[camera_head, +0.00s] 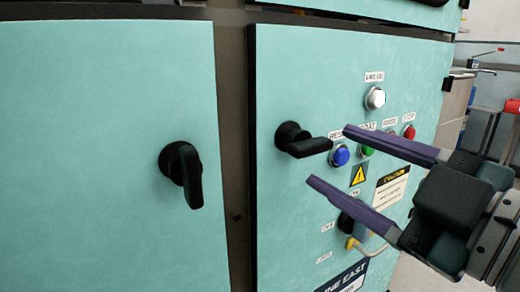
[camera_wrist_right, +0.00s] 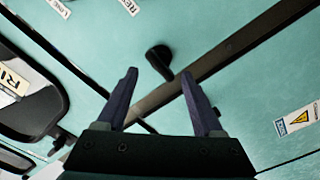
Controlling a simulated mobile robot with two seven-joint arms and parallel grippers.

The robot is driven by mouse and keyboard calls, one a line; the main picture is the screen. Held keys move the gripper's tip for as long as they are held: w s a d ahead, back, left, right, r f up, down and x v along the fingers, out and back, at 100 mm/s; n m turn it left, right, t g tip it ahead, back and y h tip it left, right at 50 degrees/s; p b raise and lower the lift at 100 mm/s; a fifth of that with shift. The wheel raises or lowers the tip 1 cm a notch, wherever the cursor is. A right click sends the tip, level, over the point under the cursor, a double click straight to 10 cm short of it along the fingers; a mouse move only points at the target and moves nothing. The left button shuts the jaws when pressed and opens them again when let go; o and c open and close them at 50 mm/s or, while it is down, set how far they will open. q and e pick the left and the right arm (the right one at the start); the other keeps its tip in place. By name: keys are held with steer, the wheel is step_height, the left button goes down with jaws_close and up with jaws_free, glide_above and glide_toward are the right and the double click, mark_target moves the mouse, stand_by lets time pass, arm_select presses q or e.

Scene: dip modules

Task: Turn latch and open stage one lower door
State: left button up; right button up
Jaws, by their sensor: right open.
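The left teal door (camera_head: 90,150) has a black latch handle (camera_head: 188,176) near its right edge, pointing down. The right teal door (camera_head: 300,70) has a black latch handle (camera_head: 306,146) near its left edge, turned sideways to the right. Both doors look shut. My right gripper (camera_head: 328,155) comes in from the right, open and empty. Its two fingertips point toward the right door's latch, one above and one below its level, with no clear contact. In the right wrist view a black latch (camera_wrist_right: 159,58) shows beyond the open fingers. My left gripper is out of view.
A dark post (camera_head: 232,150) separates the doors. The right door carries a white button (camera_head: 375,98), a blue button (camera_head: 340,155), a green button (camera_head: 367,151), a red button (camera_head: 409,132) and a yellow warning sign (camera_head: 358,176). A black selector and a padlock-like part sit below.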

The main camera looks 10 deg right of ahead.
mark_target(318, 150)
steer(key=b+x, duration=0.1)
steer(key=x, duration=0.5)
steer(key=shift+w, duration=0.1)
jaws_close()
stand_by(0.4)
stand_by(0.9)
